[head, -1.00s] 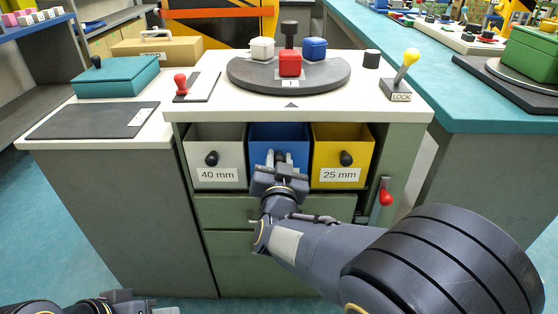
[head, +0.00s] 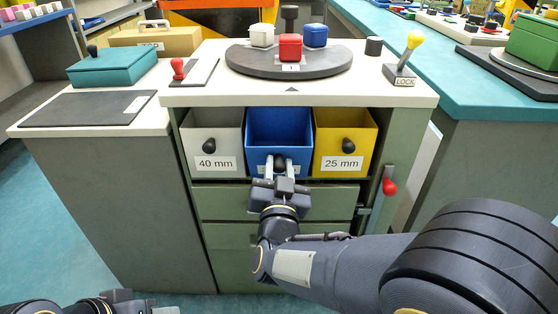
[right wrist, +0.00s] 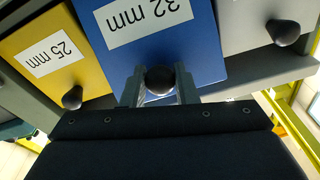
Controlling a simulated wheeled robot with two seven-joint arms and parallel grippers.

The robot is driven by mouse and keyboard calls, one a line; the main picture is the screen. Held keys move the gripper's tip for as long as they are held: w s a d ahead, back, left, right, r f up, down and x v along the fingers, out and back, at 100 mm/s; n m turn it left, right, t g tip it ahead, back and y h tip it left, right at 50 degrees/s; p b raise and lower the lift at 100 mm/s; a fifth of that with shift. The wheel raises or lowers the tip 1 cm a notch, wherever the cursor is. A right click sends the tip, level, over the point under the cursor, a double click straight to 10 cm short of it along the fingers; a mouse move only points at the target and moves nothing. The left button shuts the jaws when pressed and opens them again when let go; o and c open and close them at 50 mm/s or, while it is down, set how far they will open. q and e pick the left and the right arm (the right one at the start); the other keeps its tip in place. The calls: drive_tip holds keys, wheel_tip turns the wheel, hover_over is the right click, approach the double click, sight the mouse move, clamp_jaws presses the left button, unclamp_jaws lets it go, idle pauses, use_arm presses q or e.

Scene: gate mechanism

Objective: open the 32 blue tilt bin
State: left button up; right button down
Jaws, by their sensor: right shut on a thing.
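The blue tilt bin (head: 279,131) sits in the middle of the cabinet's bin row, tilted outward with its inside showing in the head view. In the right wrist view the blue front (right wrist: 190,40) carries a label reading 32 mm, upside down, and a dark round knob (right wrist: 160,80). My right gripper (head: 279,166) is shut on this knob, with a finger on each side of it. The gripper partly hides the label in the head view. My left arm shows only at the bottom left edge, and its fingers cannot be made out clearly.
The grey 40 mm bin (head: 213,145) and the yellow 25 mm bin (head: 344,145) flank the blue one closely. A red-handled lever (head: 389,187) is on the cabinet's right side. The counter above holds a turntable (head: 288,60) and a yellow-knobbed LOCK lever (head: 408,58).

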drive_tip(key=shift+s+f+b, duration=0.3)
drive_tip(key=shift+s+f, duration=0.55)
drive_tip(key=shift+f, duration=0.1)
drive_tip(key=c, duration=1.1)
unclamp_jaws()
drive_tip(key=shift+c, duration=0.2)
drive_tip(key=shift+r, duration=0.1)
drive_tip(key=s+f+p, duration=0.1)
drive_tip(key=s, duration=0.6)
drive_tip(key=shift+s+p, duration=0.35)
